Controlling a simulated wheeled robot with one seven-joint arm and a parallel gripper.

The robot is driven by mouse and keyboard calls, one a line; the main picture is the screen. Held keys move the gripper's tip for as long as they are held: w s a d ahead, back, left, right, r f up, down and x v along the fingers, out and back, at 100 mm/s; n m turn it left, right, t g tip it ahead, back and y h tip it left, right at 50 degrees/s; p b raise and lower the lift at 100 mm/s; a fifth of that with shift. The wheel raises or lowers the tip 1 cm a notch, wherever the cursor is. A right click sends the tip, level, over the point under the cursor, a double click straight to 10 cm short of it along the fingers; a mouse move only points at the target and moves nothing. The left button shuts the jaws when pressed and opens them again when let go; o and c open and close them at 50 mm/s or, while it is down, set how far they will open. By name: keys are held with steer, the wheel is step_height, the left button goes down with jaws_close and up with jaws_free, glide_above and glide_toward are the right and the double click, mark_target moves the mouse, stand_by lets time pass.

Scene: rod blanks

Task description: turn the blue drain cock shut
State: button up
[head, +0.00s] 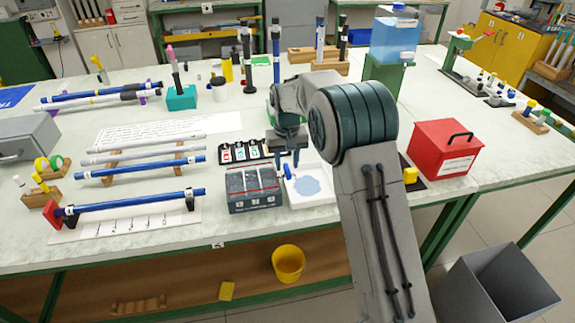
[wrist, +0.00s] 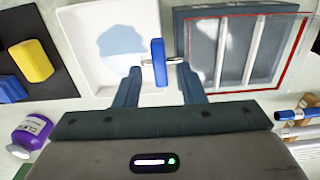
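The blue drain cock (wrist: 158,62) sits on a short metal spout at the side of a grey tank (wrist: 239,80). Its handle lies crosswise to the spout in the wrist view. In the head view the cock (head: 286,171) shows small beside the tank (head: 253,204). A white tray (wrist: 84,60) with a pale blue puddle (wrist: 124,42) lies beside the tank, beneath the spout. My gripper (wrist: 162,72) is open, one finger on each side of the handle. Gaps show between both fingers and the handle. The gripper's height above the cock is hard to judge.
A red box (head: 440,150) and a yellow block (wrist: 32,60) on a dark mat stand past the tray. A purple bottle (wrist: 34,136) is near my wrist. Blue and white rods on stands (head: 140,172) fill the table's left. My arm hides part of the table.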

mark_target(287, 169)
step_height(287, 169, up, 12)
steer(key=shift+r, duration=0.15)
stand_by(0.4)
